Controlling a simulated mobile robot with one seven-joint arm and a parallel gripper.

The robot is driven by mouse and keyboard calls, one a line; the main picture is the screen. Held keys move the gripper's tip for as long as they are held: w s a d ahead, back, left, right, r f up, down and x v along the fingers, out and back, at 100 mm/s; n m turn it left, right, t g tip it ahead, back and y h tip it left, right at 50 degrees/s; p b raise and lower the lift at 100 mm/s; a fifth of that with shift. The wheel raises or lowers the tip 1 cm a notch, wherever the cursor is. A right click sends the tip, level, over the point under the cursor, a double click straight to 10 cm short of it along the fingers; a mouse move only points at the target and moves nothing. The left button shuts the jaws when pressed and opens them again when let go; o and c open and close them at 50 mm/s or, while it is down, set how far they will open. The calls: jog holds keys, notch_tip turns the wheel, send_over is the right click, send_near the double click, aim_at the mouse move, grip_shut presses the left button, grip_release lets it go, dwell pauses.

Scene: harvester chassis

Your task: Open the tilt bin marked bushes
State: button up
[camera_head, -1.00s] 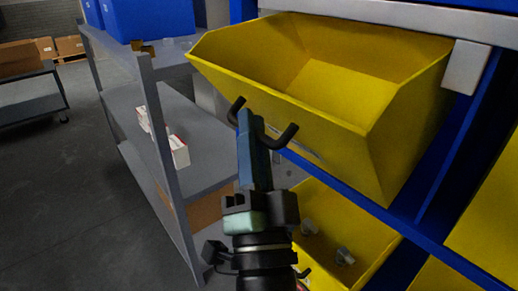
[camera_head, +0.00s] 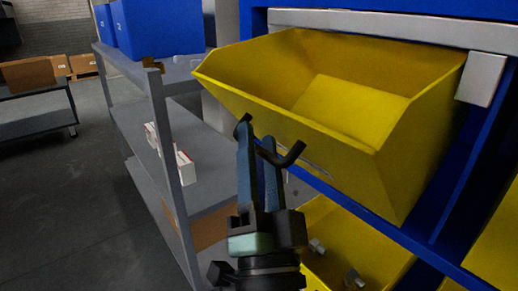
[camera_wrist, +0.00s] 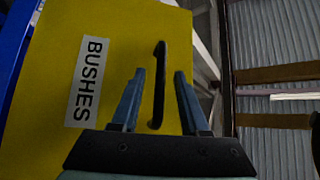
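The tilt bin (camera_head: 355,105) is yellow and tipped outward, its top open and its inside looking empty. In the wrist view its front (camera_wrist: 110,40) carries a white label (camera_wrist: 87,82) reading BUSHES.
Another yellow bin (camera_head: 375,245) with small metal parts sits below. A blue rack frame (camera_head: 375,212) surrounds the bins. A grey shelf unit (camera_head: 202,180) with white boxes and blue crates stands close at left. The floor (camera_head: 85,210) farther left is clear.

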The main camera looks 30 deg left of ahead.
jog(key=b+v, duration=0.4)
jog(key=v, duration=0.9)
dwell(0.7)
